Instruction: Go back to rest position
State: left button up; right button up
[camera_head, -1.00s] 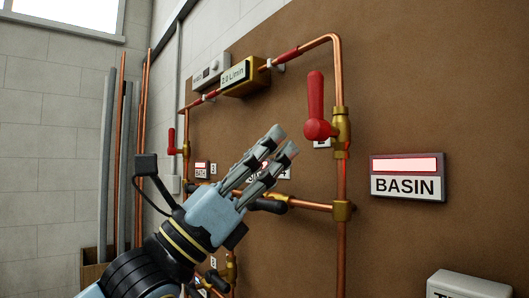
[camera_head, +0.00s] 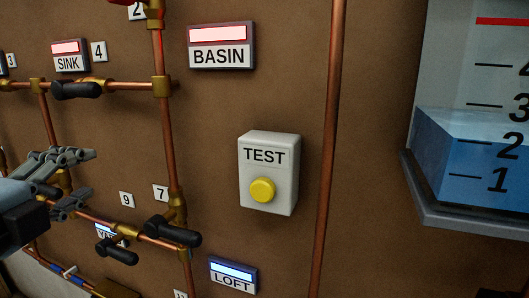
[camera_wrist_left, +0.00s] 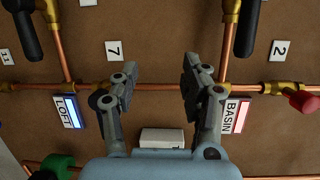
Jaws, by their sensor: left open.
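My left gripper (camera_head: 75,180) comes in from the left edge in the head view, in front of the brown pipe board. Its fingers are apart and nothing is between them. In the left wrist view the gripper (camera_wrist_left: 157,92) also shows open and empty, with a copper pipe on the board beyond the fingers. The white TEST box (camera_head: 268,172) with its yellow button stands to the right of the gripper, apart from it. My right gripper is not in view.
Copper pipes with black valve handles (camera_head: 172,231) run across the board near the gripper. A BASIN sign (camera_head: 221,46) is lit red and a LOFT sign (camera_head: 233,275) is lit blue. A tank of blue water (camera_head: 465,150) stands at the right.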

pick_arm(q)
jog(key=s+f+n+g+y, duration=0.2)
jog(key=s+f+n+g, duration=1.1)
jog(key=s+f+n, duration=0.65)
jog(key=s+a+f+g+b, duration=0.1)
jog(key=s+a+f+b, duration=0.15)
jog(key=f, duration=1.45)
jog(key=s+a+f+g+b, duration=0.1)
jog(key=s+f, duration=0.3)
jog(key=f, duration=1.3)
jog(key=s+f+g+b, duration=0.1)
jog(key=s+f, duration=1.3)
jog(key=s, duration=0.2)
jog(key=shift+a+f+b, duration=0.2)
jog(key=shift+f+b, duration=0.15)
jog(key=shift+s, duration=0.15)
